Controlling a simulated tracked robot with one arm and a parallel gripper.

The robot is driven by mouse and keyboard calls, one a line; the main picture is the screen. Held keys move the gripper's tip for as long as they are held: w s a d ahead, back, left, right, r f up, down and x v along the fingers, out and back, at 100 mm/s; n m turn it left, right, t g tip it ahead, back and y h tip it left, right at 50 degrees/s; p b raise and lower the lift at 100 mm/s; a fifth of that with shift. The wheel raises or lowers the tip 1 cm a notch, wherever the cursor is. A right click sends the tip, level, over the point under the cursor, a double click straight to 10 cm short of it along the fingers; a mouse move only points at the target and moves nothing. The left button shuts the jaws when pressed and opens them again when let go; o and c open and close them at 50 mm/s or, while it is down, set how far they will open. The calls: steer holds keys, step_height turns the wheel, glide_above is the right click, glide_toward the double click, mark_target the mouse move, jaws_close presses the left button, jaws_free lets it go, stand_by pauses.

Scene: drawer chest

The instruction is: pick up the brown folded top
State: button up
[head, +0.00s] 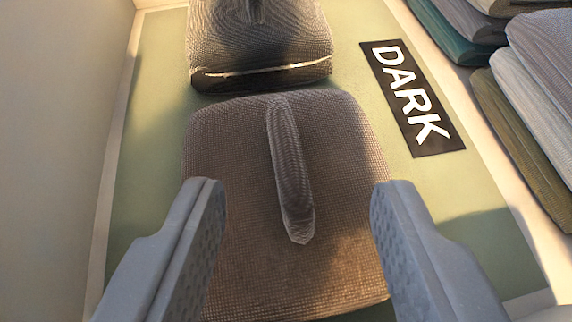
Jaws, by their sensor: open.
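A brown folded top (245,185) lies in the middle of the head view on a green mat. A raised ridge of the same knit (290,175) runs along its middle. My gripper (296,190) is open, with one grey finger at the left side of the brown top and the other at its right side. The fingers overlap the edges of the top in the picture; I cannot tell whether they touch it. The near edge of the top is partly hidden by the fingers.
A darker folded garment (260,45) lies just behind the brown top. A black "DARK" label (412,98) lies on the green mat (150,110). Several folded garments (535,110) are stacked at the right. A pale wall (65,110) stands at the left.

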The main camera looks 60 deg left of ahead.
mark_target(285, 162)
steer(key=x, duration=0.3)
steer(key=shift+s+a+f+b, duration=0.15)
steer(key=shift+a+f+b, duration=0.15)
steer(key=shift+f+b, duration=0.1)
steer(key=shift+w+a+f, duration=0.15)
steer(key=shift+w+a, duration=0.15)
steer(key=shift+a, duration=0.15)
jaws_close()
